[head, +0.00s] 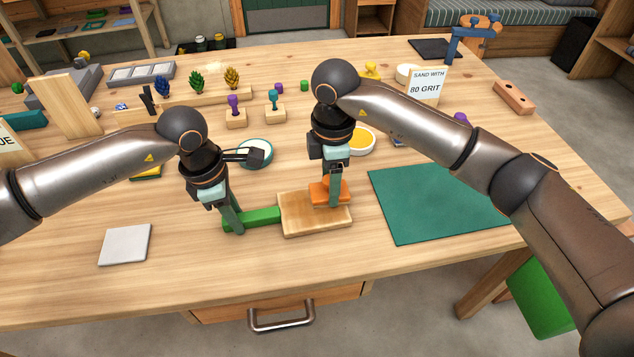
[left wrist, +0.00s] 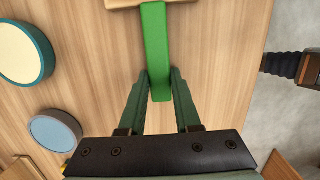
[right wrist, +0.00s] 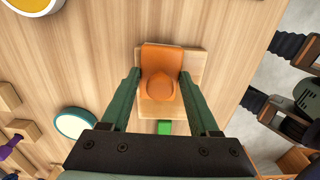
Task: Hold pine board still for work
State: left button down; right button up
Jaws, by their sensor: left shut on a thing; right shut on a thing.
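The pine board (head: 294,218) lies flat near the front middle of the table. A green bar (head: 262,216) meets its left edge; the bar also shows in the left wrist view (left wrist: 155,40). My left gripper (head: 237,228) is shut on the green bar, to the left of the board. An orange block (head: 322,192) with a rounded knob sits on top of the board, and the right wrist view shows it too (right wrist: 160,58). My right gripper (head: 335,194) is shut on this block from above. The fingers hide part of the block.
A green mat (head: 435,205) lies right of the board, and a light grey square (head: 125,245) lies to the left. Round dishes, one yellow (head: 359,141), stand behind. A sign reading "SAND WITH 80 GRIT" (head: 427,85) stands at the back right. The front edge is close.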

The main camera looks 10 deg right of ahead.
jog(key=shift+d, duration=0.9)
jog(key=r, duration=0.3)
jog(key=shift+d, duration=0.25)
jog(key=shift+r, duration=2.55)
